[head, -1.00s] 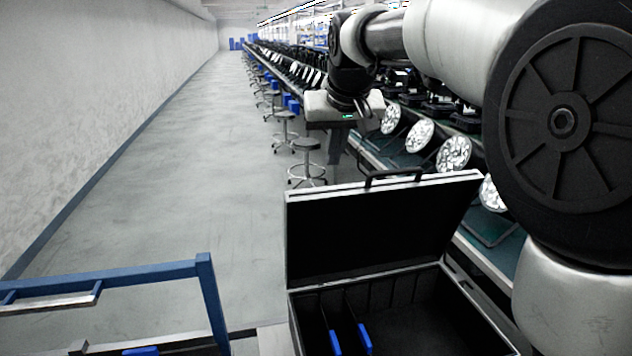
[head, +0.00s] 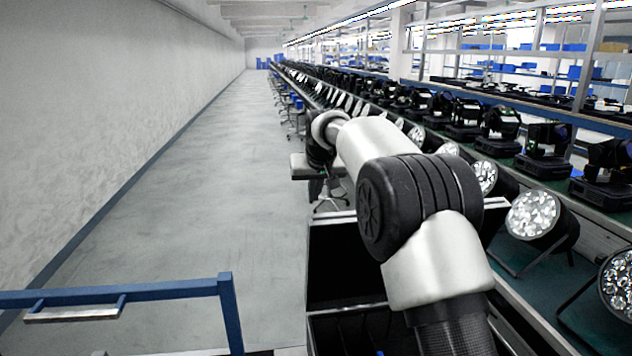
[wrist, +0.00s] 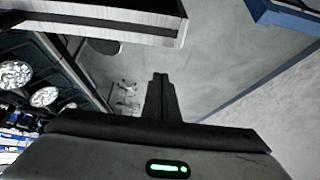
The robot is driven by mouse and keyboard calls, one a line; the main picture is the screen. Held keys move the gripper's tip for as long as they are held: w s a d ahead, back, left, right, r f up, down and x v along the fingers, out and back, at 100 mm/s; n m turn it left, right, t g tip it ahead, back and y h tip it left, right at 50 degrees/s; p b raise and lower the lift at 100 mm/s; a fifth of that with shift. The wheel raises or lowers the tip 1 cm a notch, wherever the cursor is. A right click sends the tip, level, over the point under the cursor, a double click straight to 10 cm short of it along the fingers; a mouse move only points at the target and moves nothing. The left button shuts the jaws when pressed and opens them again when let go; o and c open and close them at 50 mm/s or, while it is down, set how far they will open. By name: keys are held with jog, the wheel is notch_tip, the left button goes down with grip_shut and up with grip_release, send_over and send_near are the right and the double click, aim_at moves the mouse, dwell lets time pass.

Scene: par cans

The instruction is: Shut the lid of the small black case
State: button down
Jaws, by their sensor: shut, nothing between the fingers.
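The small black case stands open in the head view, its lid (head: 330,262) raised upright with a pale metal rim. Its dark lower part (head: 340,332) is below, largely hidden by my arm, which also covers the middle of the lid. My gripper (head: 314,190) is on the far side of the lid, beyond its top edge and towards its left. In the wrist view my gripper (wrist: 160,80) is shut and empty, its fingers together. A metal-edged dark panel at the top left there looks like the lid (wrist: 110,22), apart from the fingers.
A blue metal rail (head: 120,295) stands at the front left. A long bench on the right holds round par lights (head: 533,214) and black fixtures (head: 545,150). Stools line the bench farther off. The grey floor (head: 190,220) on the left is clear.

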jog(key=shift+s+d+f, duration=0.25)
jog(key=shift+s+f, duration=0.6)
jog(key=shift+s, duration=0.15)
jog(key=shift+s+d+f, duration=0.15)
jog(key=shift+s+f, duration=0.05)
jog(key=shift+s, duration=0.35)
jog(key=shift+f+b, duration=0.1)
jog(key=shift+b, duration=0.25)
